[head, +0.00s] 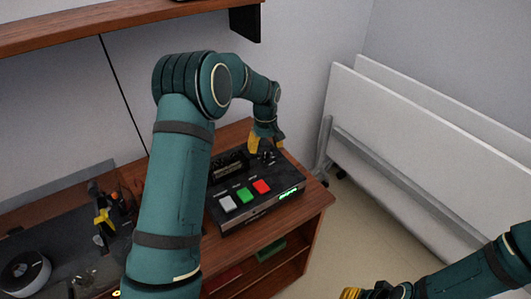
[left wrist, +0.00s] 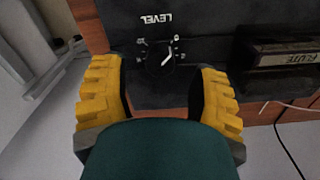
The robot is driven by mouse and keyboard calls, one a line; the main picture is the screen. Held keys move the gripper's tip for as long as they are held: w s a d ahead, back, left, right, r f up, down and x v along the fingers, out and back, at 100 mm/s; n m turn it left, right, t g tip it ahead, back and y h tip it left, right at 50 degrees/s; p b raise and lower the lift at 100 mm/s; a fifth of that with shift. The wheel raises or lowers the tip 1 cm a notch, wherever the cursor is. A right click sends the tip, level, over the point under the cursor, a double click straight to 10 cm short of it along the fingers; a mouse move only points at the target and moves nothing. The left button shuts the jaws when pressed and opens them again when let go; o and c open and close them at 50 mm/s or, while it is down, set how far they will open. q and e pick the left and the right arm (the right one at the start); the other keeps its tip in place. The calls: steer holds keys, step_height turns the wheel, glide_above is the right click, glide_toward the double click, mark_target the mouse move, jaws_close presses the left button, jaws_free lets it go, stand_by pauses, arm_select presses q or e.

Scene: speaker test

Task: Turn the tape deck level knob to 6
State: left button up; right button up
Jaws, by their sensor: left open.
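The black tape deck (head: 232,177) stands on a wooden cabinet, with white, green and red buttons along its front. Its dark level knob (left wrist: 159,60) shows in the left wrist view under the upside-down word LEVEL, inside a ring of small numbers. A white line on the knob points to the upper right of that picture; the exact number is too small to read. My left gripper (head: 266,143) is over the deck's far right part, open, with its yellow fingers (left wrist: 160,96) on either side of the knob and apart from it. My right gripper (head: 366,293) is partly cut off at the bottom edge.
A cassette slot marked FLUTE (left wrist: 287,60) is beside the knob panel. A green display (head: 288,194) glows on the deck's front. A wooden shelf (head: 120,22) hangs above. A dark surface with a white roll (head: 25,272) is at left.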

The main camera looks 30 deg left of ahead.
arm_select(q)
steer(key=shift+f, duration=1.25)
steer(key=shift+c, duration=0.4)
jaws_close()
